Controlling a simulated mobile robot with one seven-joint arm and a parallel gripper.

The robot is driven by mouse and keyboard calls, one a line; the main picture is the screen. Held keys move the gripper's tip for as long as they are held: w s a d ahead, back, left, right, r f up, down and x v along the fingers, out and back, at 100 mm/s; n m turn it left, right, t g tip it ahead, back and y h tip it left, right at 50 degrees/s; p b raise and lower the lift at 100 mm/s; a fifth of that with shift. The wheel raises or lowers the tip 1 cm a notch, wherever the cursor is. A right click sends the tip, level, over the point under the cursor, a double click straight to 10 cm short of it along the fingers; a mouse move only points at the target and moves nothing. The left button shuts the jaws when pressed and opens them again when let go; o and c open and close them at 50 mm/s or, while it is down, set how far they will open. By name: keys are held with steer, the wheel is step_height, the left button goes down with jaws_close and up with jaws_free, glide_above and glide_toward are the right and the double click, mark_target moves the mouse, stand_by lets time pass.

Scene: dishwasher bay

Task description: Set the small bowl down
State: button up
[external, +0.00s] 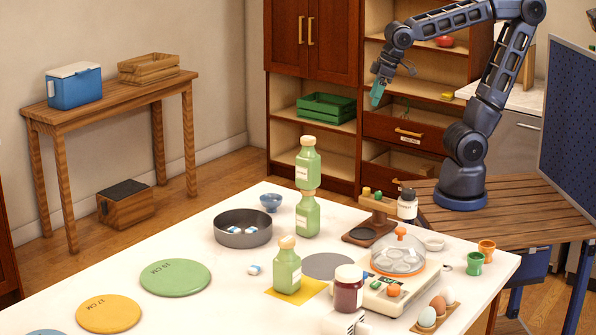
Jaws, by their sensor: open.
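A small blue bowl (271,202) sits upright on the white table (215,295), just behind the dark grey pan (243,236). A small white dish (432,241) stands at the table's right side, by the clear dome. My gripper (393,83) is open, raised high behind the table in front of the shelves, well apart from both. A teal piece (377,93) shows at its left side; I cannot tell whether it is part of the finger. No bowl shows between the fingers.
Stacked green bottles (307,190), another green bottle (287,270), a jar (348,289) and a domed scale (398,255) crowd the table's middle and right. Round mats (175,277) lie at the left. Bare table shows between mats and pan.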

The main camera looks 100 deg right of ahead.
steer(key=s+f+n, duration=0.1)
steer(key=s+n, duration=0.1)
steer(key=s, duration=0.7)
steer(key=shift+d+f+t+y, duration=0.2)
steer(key=shift+d+t+y, duration=0.05)
steer(key=shift+t+y, duration=0.05)
stand_by(0.7)
